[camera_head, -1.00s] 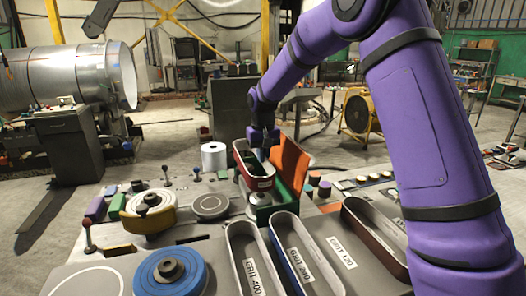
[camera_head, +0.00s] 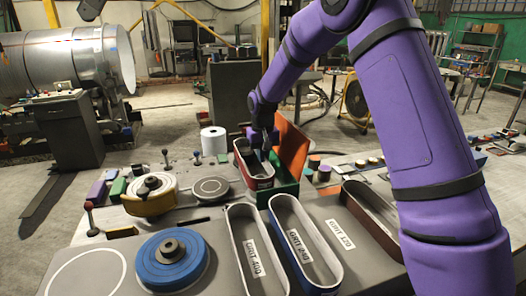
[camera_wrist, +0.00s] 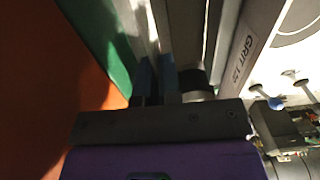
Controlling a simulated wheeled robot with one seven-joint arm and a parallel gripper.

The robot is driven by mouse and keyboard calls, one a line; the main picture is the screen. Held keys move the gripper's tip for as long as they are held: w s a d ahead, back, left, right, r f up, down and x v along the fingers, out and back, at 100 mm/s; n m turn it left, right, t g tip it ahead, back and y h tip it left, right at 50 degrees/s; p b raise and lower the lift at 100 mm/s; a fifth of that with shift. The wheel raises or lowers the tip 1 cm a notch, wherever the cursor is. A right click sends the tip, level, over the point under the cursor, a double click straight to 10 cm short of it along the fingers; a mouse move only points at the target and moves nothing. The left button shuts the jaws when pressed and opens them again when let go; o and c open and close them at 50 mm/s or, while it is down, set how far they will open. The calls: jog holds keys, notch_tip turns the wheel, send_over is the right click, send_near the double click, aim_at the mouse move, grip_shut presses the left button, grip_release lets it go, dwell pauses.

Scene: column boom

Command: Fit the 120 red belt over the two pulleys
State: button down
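The held red belt (camera_head: 251,178), a long loop with a pale inside, stands upright at the left side of the green housing (camera_head: 287,195). In the wrist view the two blue-grey fingers (camera_wrist: 158,75) are close together beside the belt. A dark, pale-rimmed round part (camera_wrist: 194,82), possibly a pulley, shows there. The pulleys are hidden by the belt in the head view.
An orange panel (camera_head: 292,148) stands open right of the belt. Other belts lie in front, beside labels GRIT 400, GRIT 240 and GRIT 120. A blue roll (camera_head: 150,264), a yellow-banded roll (camera_head: 150,205) and a white roll (camera_head: 213,141) stand left.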

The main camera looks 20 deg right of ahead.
jog(key=shift+f, duration=1.5)
jog(key=shift+f, duration=0.15)
jog(key=c, duration=0.8)
grip_release()
jog(key=shift+r, duration=3.75)
